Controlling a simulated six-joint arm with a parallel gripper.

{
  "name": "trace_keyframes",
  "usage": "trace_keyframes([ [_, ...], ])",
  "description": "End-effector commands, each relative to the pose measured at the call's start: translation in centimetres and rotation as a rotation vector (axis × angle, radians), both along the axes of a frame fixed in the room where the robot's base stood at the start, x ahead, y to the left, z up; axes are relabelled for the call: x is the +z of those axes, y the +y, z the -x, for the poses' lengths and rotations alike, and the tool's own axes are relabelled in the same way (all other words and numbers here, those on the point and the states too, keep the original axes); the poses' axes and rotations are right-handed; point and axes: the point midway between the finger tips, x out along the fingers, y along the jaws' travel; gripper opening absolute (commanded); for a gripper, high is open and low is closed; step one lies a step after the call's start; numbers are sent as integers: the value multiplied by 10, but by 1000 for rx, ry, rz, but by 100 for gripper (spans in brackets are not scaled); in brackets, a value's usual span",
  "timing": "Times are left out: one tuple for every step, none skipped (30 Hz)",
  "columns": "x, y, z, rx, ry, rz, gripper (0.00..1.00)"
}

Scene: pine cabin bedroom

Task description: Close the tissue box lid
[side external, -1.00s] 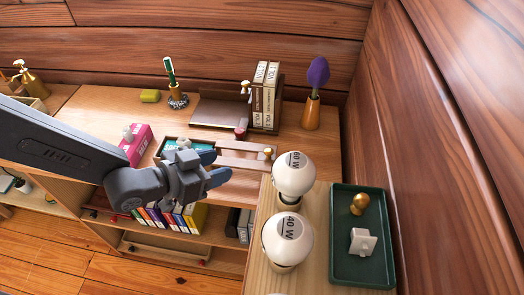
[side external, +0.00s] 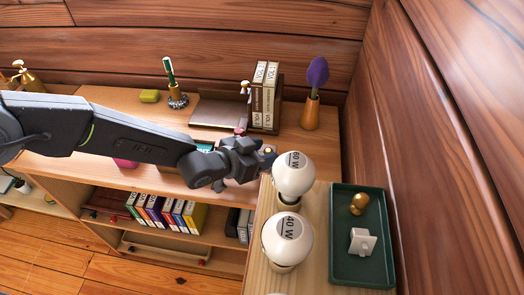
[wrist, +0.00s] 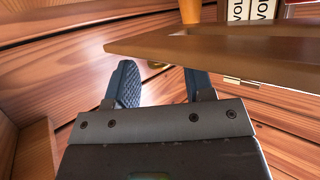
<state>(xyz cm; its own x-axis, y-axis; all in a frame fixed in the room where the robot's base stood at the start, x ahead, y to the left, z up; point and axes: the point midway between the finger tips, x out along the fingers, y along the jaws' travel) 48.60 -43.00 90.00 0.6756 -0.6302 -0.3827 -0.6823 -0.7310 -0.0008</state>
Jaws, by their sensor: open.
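In the side view the tissue box is mostly hidden behind my arm; a small teal part of what looks like its inside (side external: 205,147) shows above the arm. My gripper (side external: 266,158) is at the right end of the wooden piece that looks like its lid, and covers most of it.
Two light bulbs (side external: 294,175) (side external: 287,240) stand just right of my gripper. A green tray (side external: 343,262) is farther right. Books (side external: 264,95), an orange vase (side external: 311,113) and a brush holder (side external: 177,99) stand behind.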

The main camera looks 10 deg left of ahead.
Motion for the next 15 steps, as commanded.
trace_keyframes([
  [-1, -1, 0, 0, 0, 0, 48],
  [-1, -1, -1, 0, 0, 0, 48],
  [-1, -1, -1, 0, 0, 0, 48],
  [-1, -1, -1, 0, 0, 0, 48],
  [-1, -1, -1, 0, 0, 0, 48],
  [0, -1, -1, 0, 0, 0, 48],
  [0, -1, -1, 0, 0, 0, 48],
  [0, -1, 0, 0, 0, 0, 48],
  [0, -1, 0, 0, 0, 0, 45],
  [0, -1, -1, 0, 0, 0, 42],
  [0, -1, 0, 0, 0, 0, 39],
  [0, -1, 0, 0, 0, 0, 35],
  [0, -1, 0, 0, 0, 0, 32],
  [0, -1, 0, 0, 0, 0, 29],
  [0, -1, 0, 0, 0, 0, 25],
])
